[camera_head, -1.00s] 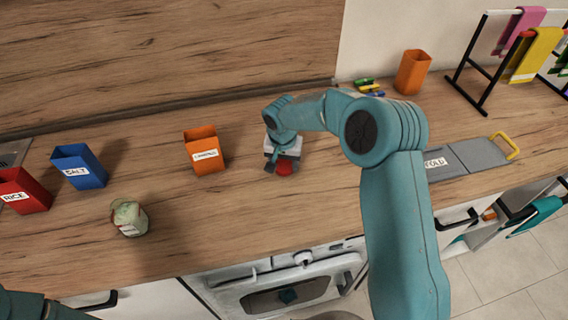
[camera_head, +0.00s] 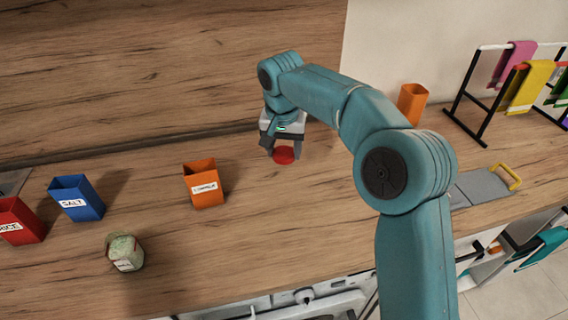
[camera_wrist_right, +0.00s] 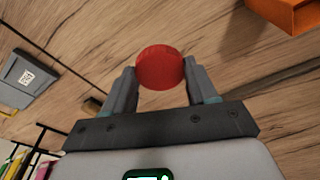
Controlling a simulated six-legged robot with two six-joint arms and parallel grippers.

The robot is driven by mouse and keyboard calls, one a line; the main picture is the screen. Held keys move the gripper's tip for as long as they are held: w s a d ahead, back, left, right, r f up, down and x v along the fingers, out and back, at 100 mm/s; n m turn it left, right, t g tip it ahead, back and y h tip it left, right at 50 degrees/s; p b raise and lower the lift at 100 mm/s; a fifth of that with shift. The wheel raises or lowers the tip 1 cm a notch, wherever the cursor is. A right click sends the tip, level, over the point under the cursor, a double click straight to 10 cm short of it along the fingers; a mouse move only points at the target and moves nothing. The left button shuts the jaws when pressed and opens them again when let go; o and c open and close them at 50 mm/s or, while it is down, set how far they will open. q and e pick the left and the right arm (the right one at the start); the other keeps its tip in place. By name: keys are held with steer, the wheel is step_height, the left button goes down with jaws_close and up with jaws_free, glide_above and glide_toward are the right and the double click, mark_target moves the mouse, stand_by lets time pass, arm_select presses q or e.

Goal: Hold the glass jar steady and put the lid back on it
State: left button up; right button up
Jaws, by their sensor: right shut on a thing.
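The glass jar (camera_head: 125,254), pale green with a white label, stands without a lid on the wooden counter at the left front in the head view. The round red lid (camera_head: 284,156) is between the fingers of my right gripper (camera_head: 283,151), which is shut on it. The wrist view also shows the lid (camera_wrist_right: 160,68) held at its sides by both fingertips of my right gripper (camera_wrist_right: 162,82). The lid looks raised over the counter, well to the right of the jar and behind it. My left gripper is not in view.
An orange canister (camera_head: 204,186) stands between jar and lid. Blue salt (camera_head: 78,199) and red rice (camera_head: 18,222) canisters stand at the left. Another orange container (camera_head: 412,101), a towel rack (camera_head: 480,100) and a grey board (camera_head: 484,187) are at the right. Counter around the jar is clear.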

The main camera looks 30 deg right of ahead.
steer(key=shift+r, duration=1.15)
